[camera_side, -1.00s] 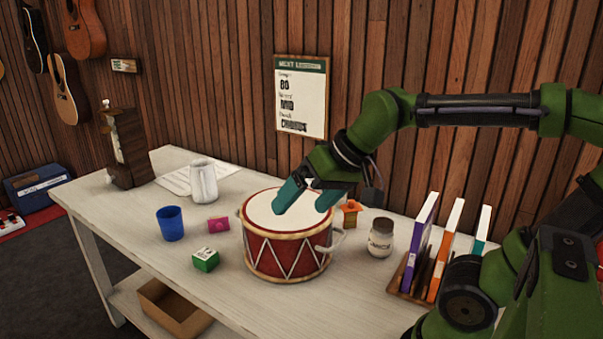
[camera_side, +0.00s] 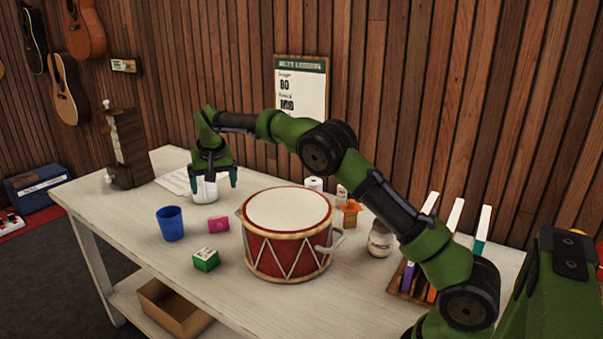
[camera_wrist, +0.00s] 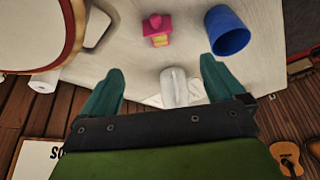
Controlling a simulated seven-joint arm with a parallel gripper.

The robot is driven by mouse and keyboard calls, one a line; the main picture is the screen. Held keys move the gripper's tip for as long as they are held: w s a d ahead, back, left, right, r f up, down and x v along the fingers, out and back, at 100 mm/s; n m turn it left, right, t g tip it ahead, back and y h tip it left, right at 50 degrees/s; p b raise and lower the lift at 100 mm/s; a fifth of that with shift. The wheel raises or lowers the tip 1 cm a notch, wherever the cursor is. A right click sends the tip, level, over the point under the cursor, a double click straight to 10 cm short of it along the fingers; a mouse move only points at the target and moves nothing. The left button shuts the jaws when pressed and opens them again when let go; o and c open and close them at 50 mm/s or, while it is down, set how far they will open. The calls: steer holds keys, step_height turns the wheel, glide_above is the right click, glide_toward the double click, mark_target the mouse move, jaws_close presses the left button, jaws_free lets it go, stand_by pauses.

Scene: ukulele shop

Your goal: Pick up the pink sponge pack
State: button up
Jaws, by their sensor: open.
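The pink sponge pack (camera_side: 218,224) is a small pink block lying on the table between the blue cup and the drum. In the wrist view the pink pack (camera_wrist: 156,25) shows near the top, with a yellow part on its lower side. My gripper (camera_side: 211,183) is open over the white mug (camera_side: 205,192), behind the pink pack and apart from it. In the wrist view my gripper (camera_wrist: 163,78) has its teal fingers spread wide, with the white mug (camera_wrist: 174,87) showing between them. Nothing is held.
The red drum (camera_side: 288,245) stands right of the pack. A blue cup (camera_side: 170,223) stands to its left and a green box (camera_side: 206,259) in front. A jar (camera_side: 381,239) and an orange item (camera_side: 350,212) are right of the drum. A wooden metronome-like case (camera_side: 127,150) stands at the back left.

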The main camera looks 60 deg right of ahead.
glide_above(218, 222)
steer(key=s+a, duration=0.1)
step_height(218, 222, down, 11)
steer(key=shift+f, duration=0.1)
steer(key=shift+s+x, duration=0.25)
steer(key=shift+x, duration=1.1)
steer(key=shift+s+x, duration=0.2)
steer(key=shift+x, duration=1.1)
steer(key=shift+a+f, duration=0.1)
steer(key=shift+f, duration=0.1)
steer(key=c, duration=1.1)
